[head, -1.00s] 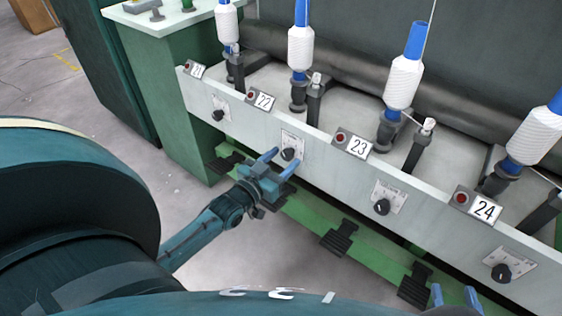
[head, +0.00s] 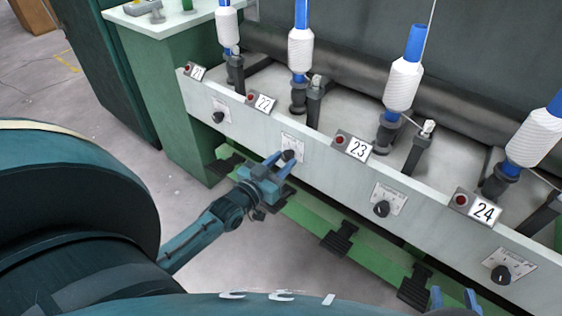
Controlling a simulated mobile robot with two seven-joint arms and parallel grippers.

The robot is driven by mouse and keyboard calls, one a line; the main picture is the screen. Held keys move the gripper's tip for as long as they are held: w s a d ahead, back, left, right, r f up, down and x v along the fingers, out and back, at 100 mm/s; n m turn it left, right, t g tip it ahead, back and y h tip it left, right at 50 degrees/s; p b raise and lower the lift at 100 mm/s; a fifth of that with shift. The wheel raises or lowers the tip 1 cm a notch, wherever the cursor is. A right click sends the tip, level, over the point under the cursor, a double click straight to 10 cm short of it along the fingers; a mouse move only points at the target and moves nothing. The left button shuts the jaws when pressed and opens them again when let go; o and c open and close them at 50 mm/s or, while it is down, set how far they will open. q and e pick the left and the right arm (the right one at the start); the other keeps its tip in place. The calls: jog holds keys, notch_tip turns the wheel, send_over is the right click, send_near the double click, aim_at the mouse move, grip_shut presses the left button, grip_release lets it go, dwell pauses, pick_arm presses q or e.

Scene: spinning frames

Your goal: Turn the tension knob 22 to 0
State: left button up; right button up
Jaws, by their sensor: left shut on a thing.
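The tension knob 22 (head: 289,155) is a small black knob on a white dial plate, on the pale front rail below and right of the "22" label (head: 264,103). My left gripper (head: 284,160) reaches it from the lower left and is shut on it. The fingers partly cover the knob and its dial, so the pointer and the scale marks cannot be read. My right gripper (head: 455,297) shows only as two blue fingertips at the bottom edge. They stand apart with nothing seen between them.
Similar black knobs sit on the rail under label 21 (head: 218,117), label 23 (head: 381,208) and label 24 (head: 501,273). White yarn bobbins (head: 301,50) stand on spindles behind the rail. Black pedals (head: 340,238) stick out from the green beam below. Grey floor is free at lower left.

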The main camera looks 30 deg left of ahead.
pick_arm(q)
jog(key=shift+r, duration=0.1)
pick_arm(e)
jog(key=shift+r, duration=0.1)
pick_arm(q)
jog(key=shift+n+p, duration=0.65)
jog(key=shift+n, duration=0.15)
jog(key=n+p, duration=0.2)
jog(key=n, duration=0.2)
jog(key=shift+n+p, duration=0.4)
jog(key=shift+n, duration=1.6)
pick_arm(e)
jog(key=shift+s+d+r+m+g+h, duration=0.35)
jog(key=shift+s+d+m+g+h, duration=0.25)
jog(key=shift+g, duration=0.5)
pick_arm(q)
jog(key=shift+d, duration=0.1)
pick_arm(e)
jog(key=shift+a, duration=0.1)
pick_arm(q)
jog(key=o, duration=1)
